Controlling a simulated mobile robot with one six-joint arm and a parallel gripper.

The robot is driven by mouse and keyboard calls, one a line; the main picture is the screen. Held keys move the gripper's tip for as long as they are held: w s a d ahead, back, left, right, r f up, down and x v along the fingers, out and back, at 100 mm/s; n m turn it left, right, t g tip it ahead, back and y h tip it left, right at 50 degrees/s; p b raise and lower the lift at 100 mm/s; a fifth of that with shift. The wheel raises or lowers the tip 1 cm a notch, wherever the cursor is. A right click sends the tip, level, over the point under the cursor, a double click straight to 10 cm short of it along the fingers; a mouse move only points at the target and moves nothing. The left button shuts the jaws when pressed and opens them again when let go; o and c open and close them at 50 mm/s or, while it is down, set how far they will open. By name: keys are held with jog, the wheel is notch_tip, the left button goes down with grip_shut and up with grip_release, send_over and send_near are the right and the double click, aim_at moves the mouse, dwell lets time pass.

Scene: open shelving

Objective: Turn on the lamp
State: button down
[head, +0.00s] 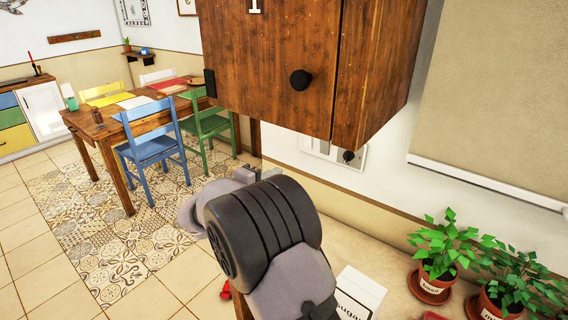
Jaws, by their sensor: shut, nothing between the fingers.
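I cannot make out a lamp in the head view. A small black plate (210,83) sits at the left edge of the wooden wall cabinet (270,50); I cannot tell whether it is a switch. A white panel with a dark round knob (348,157) is on the wall below the cabinet, partly hidden by it. My gripper (260,173) shows only as small grey tips beyond my dark arm link, below the cabinet and left of the white panel. It is shut and empty. My arm hides most of it.
The cabinet, with a black knob (301,80), hangs low over my arm. A white sugar box (360,294) and two potted plants, one labelled basil (436,262), stand at the lower right. A dining table (100,128) with coloured chairs is at the far left. Tiled floor lies open there.

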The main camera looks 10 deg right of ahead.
jog(key=shift+s+a+f, duration=0.1)
jog(key=shift+s+a, duration=0.05)
jog(key=shift+s, duration=0.05)
jog(key=s+d+r+m+g+y, duration=0.2)
jog(key=s+d+m+g, duration=0.2)
jog(key=s+d, duration=0.55)
jog(key=s+d+r+m+g+y, duration=0.2)
jog(key=s+d+m+g+y, duration=0.15)
jog(key=s, duration=1.05)
jog(key=s+a+m+y, duration=0.3)
jog(key=s+a+y, duration=0.1)
jog(key=s, duration=0.4)
jog(key=s+a+f+m+t+y, duration=0.1)
jog(key=s+a+m+y, duration=0.2)
jog(key=s, duration=0.6)
jog(key=shift+s+a+y, duration=0.25)
jog(key=shift+a+y, duration=0.4)
jog(key=shift+a, duration=0.5)
jog(key=c, duration=2.2)
grip_release()
jog(key=shift+t, duration=0.25)
